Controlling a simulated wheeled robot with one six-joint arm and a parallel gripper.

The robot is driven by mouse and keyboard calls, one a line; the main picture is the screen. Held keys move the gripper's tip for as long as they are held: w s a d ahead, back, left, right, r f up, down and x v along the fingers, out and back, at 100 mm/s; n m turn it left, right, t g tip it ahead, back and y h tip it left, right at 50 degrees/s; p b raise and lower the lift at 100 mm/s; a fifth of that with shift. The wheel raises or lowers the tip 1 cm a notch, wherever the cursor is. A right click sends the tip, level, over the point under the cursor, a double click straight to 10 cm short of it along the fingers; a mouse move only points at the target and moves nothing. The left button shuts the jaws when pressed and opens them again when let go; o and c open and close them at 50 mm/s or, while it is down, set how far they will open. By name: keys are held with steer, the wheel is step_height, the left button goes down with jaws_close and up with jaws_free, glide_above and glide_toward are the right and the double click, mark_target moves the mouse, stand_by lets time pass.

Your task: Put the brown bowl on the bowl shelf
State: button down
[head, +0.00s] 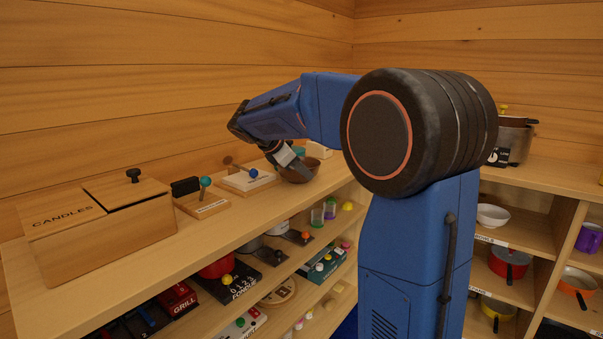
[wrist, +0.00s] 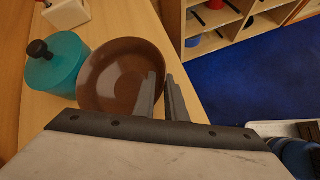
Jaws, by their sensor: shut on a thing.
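The brown bowl (head: 300,171) is at the right part of the long wooden counter, partly hidden behind my gripper. It fills the middle of the wrist view (wrist: 122,78), upright, with its inside showing. My gripper (head: 298,166) is shut on the bowl's rim, one finger inside and one outside; the fingers also show in the wrist view (wrist: 163,97). I cannot tell whether the bowl touches the counter or is slightly above it. The bowl shelf (head: 517,243) is a compartment in the right-hand unit, with a bowls label and a white bowl (head: 493,215) on it.
A teal lidded pot (wrist: 56,65) stands close beside the bowl. A candles box (head: 100,220) and small trays (head: 205,203) are along the counter. A red pan (head: 508,262) is below the bowl shelf. A cooker (head: 512,142) stands on top of that unit. Blue carpet (wrist: 240,75) covers the floor.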

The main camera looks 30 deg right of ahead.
step_height(320, 180, up, 10)
steer(key=shift+f, duration=0.1)
stand_by(0.4)
steer(key=shift+f, duration=4.55)
